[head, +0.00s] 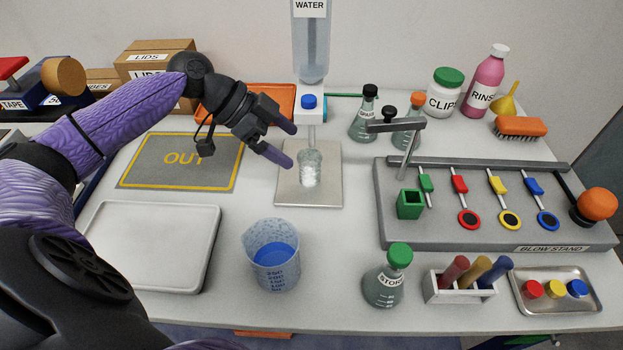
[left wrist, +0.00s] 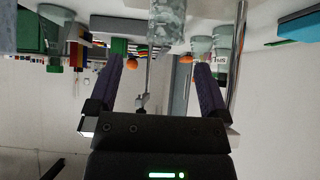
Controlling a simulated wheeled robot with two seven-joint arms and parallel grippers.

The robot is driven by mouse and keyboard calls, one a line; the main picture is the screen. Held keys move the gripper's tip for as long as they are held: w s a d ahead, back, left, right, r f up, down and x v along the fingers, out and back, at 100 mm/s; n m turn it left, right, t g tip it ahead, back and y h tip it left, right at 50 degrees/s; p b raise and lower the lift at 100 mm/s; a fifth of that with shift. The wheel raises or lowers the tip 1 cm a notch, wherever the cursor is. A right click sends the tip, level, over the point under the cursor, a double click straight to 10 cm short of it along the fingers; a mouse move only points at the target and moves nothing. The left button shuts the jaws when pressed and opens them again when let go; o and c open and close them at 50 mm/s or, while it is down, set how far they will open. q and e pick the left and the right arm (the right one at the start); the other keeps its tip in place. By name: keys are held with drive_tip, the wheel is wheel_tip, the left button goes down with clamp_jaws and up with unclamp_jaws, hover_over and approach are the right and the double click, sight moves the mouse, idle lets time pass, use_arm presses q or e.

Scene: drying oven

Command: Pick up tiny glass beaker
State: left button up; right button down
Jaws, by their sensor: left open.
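The tiny glass beaker (head: 310,170) is clear and speckled, and stands upright on a pale square plate (head: 325,196) below the water dispenser's spout. My left gripper (head: 290,146) is open, with its two purple fingers pointing right toward the beaker. The fingertips are at the beaker's left side and appear close to it; I cannot tell whether they touch. In the left wrist view the beaker (left wrist: 170,26) shows at the top, beyond the gap between the open fingers (left wrist: 158,66). Nothing is held. My right gripper is not in view.
The water dispenser (head: 310,60) rises behind the beaker. A blue-filled measuring beaker (head: 272,258) stands in front. A grey blow stand (head: 440,232) is at right, with flasks (head: 362,122) behind. A white tray (head: 150,245) and grey OUT mat (head: 150,175) lie left.

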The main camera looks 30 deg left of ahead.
sight(310, 160)
use_arm(q)
drive_tip(key=b+x, duration=0.1)
drive_tip(key=x, duration=0.2)
drive_tip(key=b+x, duration=0.1)
drive_tip(key=x, duration=0.2)
drive_tip(key=shift+w+a+f, duration=0.15)
drive_tip(key=shift+a+f, duration=0.15)
drive_tip(key=shift+f, duration=0.05)
drive_tip(key=shift+w+d+f, duration=0.1)
drive_tip(key=shift+d, duration=0.1)
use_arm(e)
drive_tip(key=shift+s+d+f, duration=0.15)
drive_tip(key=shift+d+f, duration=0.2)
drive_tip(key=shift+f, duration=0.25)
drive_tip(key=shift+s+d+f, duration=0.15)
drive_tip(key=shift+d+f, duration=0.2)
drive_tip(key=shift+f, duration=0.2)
